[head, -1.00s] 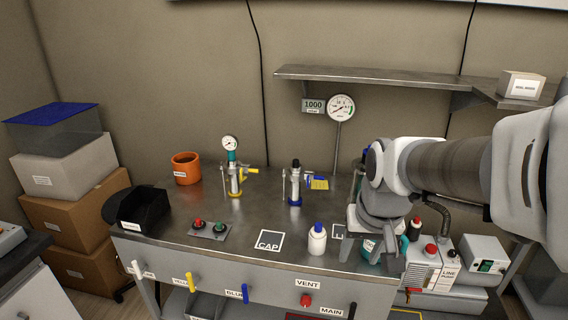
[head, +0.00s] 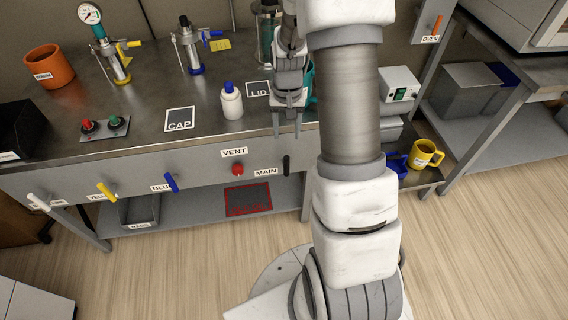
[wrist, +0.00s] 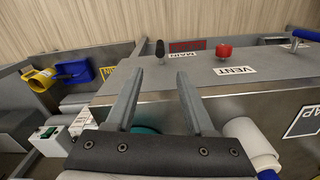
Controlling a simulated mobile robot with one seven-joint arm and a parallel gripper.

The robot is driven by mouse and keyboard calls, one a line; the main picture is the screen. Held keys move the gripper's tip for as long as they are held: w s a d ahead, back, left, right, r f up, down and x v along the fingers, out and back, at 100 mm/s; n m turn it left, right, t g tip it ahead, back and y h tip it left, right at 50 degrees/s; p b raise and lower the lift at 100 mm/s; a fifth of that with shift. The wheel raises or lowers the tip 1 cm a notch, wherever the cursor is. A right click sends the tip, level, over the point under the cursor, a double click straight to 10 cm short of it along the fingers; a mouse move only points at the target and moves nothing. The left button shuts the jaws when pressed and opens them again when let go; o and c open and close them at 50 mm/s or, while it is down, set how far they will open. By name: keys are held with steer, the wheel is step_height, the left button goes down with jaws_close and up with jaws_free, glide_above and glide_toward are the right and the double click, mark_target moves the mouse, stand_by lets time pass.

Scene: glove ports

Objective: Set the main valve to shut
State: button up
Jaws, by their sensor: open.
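The main valve's black handle (head: 286,165) sits on the bench's front panel, right of the MAIN label (head: 265,172). The handle looks roughly upright in the head view. In the wrist view the black handle (wrist: 160,48) shows beyond my fingertips, between their lines, beside its label (wrist: 179,56). My gripper (head: 288,137) points down at the front edge of the bench, a little above the handle in the picture. Its two fingers (wrist: 160,80) are apart with nothing between them. They do not touch the handle.
A red VENT knob (head: 237,169) is left of MAIN, with blue (head: 171,182) and yellow (head: 107,191) handles further left. A white bottle with a blue cap (head: 232,101) stands on the bench near my gripper. A yellow mug (head: 426,154) is at the right.

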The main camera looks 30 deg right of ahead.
mark_target(286, 167)
step_height(286, 167, down, 17)
steer(key=b, duration=0.4)
steer(key=shift+r, duration=0.2)
jaws_close()
stand_by(1.2)
